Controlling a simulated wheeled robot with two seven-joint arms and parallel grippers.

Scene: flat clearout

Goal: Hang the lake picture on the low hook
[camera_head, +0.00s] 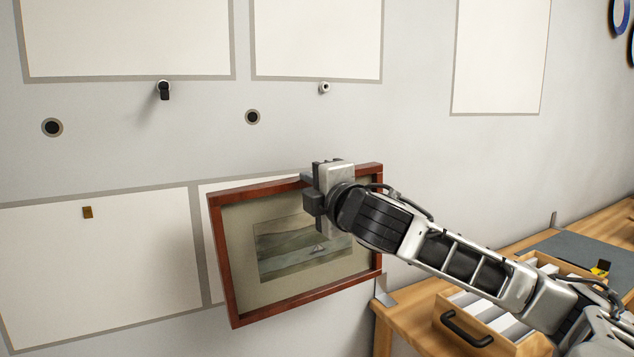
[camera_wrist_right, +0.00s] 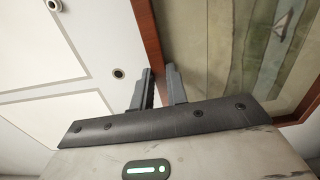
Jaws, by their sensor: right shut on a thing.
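The lake picture (camera_head: 300,250), a green-grey lake scene with a small sailboat in a red-brown wooden frame, is in front of the wall, tilted in the head view. My right gripper (camera_head: 318,195) is shut on its top frame edge. In the right wrist view, the frame edge (camera_wrist_right: 147,35) runs down to the fingers (camera_wrist_right: 160,88). A small brass hook or plate (camera_head: 88,212) is on the lower left pale panel, apart from the picture. Part of another lower panel is hidden behind the picture. My left gripper is not in view.
Higher on the wall are a black peg (camera_head: 164,90), a pale knob (camera_head: 324,88) and two dark round fittings (camera_head: 52,127), (camera_head: 252,117). A wooden desk (camera_head: 410,300) with an open drawer (camera_head: 480,325) stands at the lower right, under my right arm.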

